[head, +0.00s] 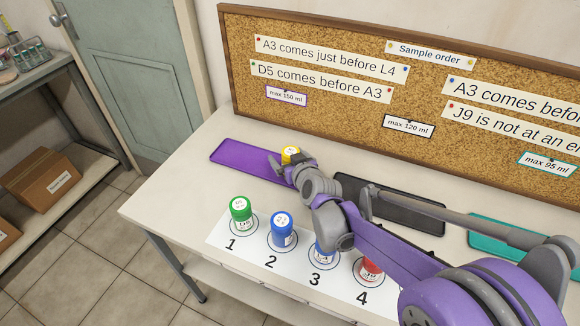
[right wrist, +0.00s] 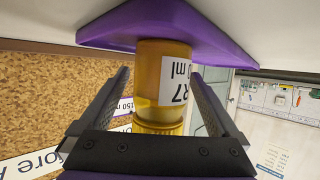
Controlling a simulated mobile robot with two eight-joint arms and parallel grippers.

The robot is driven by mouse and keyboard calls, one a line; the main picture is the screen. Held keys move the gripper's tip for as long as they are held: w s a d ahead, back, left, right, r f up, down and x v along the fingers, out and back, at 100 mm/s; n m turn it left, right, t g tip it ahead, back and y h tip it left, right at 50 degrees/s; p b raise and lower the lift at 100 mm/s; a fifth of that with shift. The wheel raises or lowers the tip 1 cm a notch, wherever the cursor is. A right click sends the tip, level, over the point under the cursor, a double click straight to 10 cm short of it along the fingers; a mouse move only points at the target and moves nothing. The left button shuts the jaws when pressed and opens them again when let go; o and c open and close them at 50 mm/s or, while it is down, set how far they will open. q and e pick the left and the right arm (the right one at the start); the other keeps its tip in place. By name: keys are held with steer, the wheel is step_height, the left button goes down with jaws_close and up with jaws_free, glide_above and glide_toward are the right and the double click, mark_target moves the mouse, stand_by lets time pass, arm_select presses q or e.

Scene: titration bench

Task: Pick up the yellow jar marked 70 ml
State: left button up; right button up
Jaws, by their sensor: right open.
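A yellow jar (head: 290,154) with a yellow lid stands on the purple tray (head: 236,157) at the back of the bench. In the right wrist view the yellow jar (right wrist: 160,75) appears upside down, its label partly showing "R7" and "ml"; the number is not readable. My right gripper (head: 288,168) is at the jar. In the right wrist view its two fingers (right wrist: 161,80) are open, one on each side of the jar, with gaps visible. My left gripper is not in view.
A numbered white strip (head: 222,240) in front holds a green jar (head: 241,214), a blue jar (head: 282,232), and another blue jar and a red jar (head: 370,270) partly hidden by my arm. A black tray (head: 410,208) and teal tray (head: 490,229) lie right. A corkboard (head: 320,50) stands behind.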

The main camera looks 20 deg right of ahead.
steer(key=shift+w, duration=0.25)
steer(key=c, duration=1.5)
